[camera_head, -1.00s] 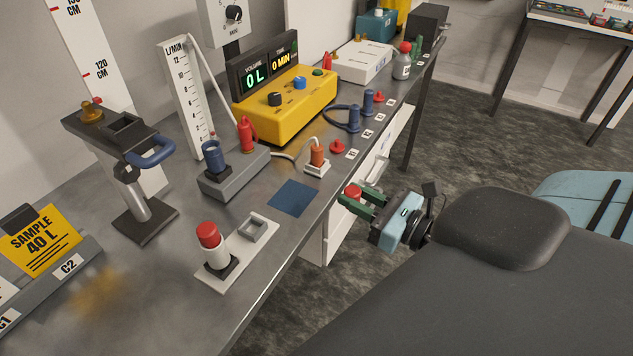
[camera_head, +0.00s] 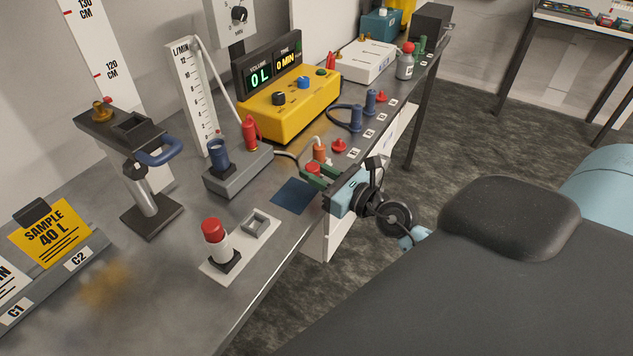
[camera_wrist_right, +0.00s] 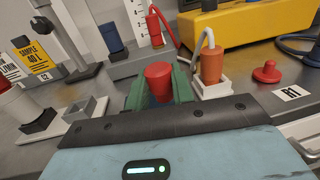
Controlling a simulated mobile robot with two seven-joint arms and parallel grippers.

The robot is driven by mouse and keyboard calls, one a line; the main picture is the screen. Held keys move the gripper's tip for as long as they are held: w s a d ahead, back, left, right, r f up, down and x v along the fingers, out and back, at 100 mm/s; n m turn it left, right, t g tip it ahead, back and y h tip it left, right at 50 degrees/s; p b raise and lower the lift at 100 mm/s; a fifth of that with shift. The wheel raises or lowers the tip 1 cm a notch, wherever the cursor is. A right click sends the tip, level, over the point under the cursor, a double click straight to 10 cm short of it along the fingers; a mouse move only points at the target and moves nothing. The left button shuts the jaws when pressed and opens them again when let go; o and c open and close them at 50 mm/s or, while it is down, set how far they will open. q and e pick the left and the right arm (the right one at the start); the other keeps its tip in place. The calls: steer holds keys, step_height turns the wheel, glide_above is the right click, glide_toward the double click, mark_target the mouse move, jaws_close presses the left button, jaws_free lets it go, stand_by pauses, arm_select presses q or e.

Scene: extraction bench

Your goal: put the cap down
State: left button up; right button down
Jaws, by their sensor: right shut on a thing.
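My right gripper (camera_head: 316,174) has green fingers and is shut on a red cap (camera_head: 312,168). My left gripper is not in view.
A white plate (camera_head: 227,268) with a red-topped white cylinder (camera_head: 215,243) and an empty square socket stands at left. Other red caps (camera_head: 339,146) sit along the bench. The blue mat is bare.

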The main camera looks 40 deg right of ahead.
mark_target(317, 194)
step_height(317, 194, down, 3)
steer(key=shift+s+f+b, duration=0.1)
steer(key=shift+f+b, duration=0.05)
steer(key=shift+b, duration=0.3)
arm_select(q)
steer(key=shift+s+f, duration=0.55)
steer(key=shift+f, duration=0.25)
arm_select(e)
steer(key=shift+r, duration=0.25)
steer(key=shift+f, duration=0.2)
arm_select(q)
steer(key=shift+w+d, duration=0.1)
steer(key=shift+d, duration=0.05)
arm_select(e)
steer(key=c, duration=1.2)
jaws_free()
